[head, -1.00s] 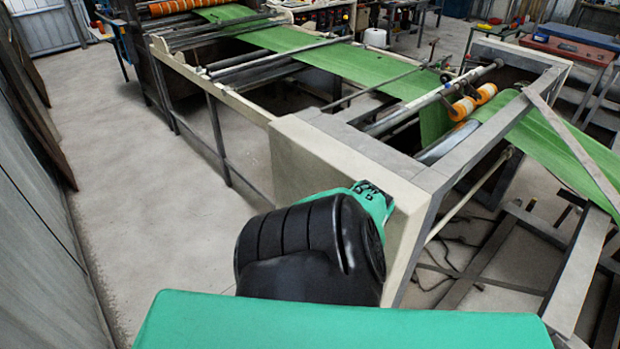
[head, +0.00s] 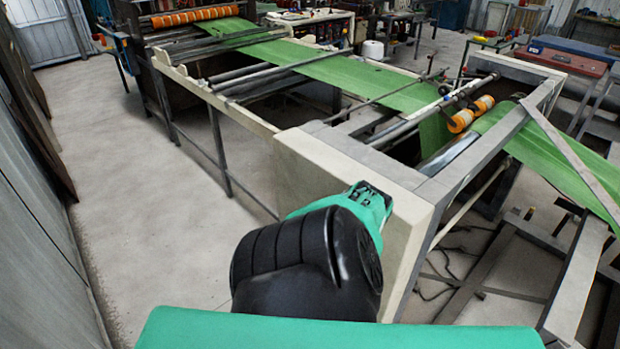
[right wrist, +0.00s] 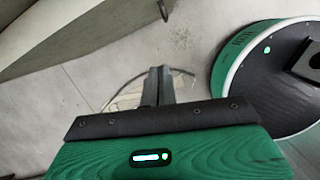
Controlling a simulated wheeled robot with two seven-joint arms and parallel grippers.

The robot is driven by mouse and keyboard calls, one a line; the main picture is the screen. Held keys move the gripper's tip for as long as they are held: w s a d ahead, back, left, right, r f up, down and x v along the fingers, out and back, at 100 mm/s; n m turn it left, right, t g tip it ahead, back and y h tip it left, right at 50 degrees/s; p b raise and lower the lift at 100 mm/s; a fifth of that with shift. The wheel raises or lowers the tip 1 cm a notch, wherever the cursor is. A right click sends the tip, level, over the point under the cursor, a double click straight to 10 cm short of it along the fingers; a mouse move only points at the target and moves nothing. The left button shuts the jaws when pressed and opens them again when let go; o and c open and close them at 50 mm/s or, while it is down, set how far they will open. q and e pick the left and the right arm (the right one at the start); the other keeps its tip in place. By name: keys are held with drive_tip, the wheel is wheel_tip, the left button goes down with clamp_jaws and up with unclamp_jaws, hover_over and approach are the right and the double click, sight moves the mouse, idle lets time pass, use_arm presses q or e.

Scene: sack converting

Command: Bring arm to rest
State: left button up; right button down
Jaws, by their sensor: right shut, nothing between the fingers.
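My right gripper (right wrist: 158,86) shows in the right wrist view, with its two fingers together and nothing between them. In the head view a black and green link of my own arm is at the bottom centre, in front of the cream end panel of the machine (head: 335,175). I cannot tell whether it touches the panel. No gripper shows in the head view, and my left gripper is out of sight.
A long green web (head: 350,78) runs over the machine's rollers, with orange rollers (head: 470,113) near its right end. A grey wall (head: 40,230) stands at the left. The concrete floor (head: 150,180) between wall and machine is clear.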

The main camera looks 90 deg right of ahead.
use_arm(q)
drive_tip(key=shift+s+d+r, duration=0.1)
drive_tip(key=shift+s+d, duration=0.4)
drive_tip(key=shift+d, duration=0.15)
use_arm(e)
drive_tip(key=v, duration=0.5)
drive_tip(key=shift+s+r, duration=0.15)
drive_tip(key=shift+r, duration=0.2)
drive_tip(key=w+a+f+m+t, duration=0.15)
drive_tip(key=a+f, duration=0.25)
drive_tip(key=f, duration=0.4)
drive_tip(key=w+a+f+m+t, duration=0.1)
drive_tip(key=w+a+f+t, duration=0.2)
drive_tip(key=f, duration=0.4)
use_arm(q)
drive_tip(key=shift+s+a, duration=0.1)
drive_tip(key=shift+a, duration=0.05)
use_arm(e)
drive_tip(key=s+a+f, duration=0.1)
drive_tip(key=a+f, duration=0.2)
drive_tip(key=a, duration=0.4)
drive_tip(key=s+a+f+m+y, duration=0.1)
drive_tip(key=a+f, duration=0.2)
drive_tip(key=a, duration=0.4)
drive_tip(key=s+a+f+g, duration=0.1)
drive_tip(key=a+f, duration=0.2)
drive_tip(key=a, duration=0.4)
drive_tip(key=shift+s+m+y, duration=0.15)
drive_tip(key=shift+m+y, duration=0.15)
drive_tip(key=shift+m, duration=0.05)
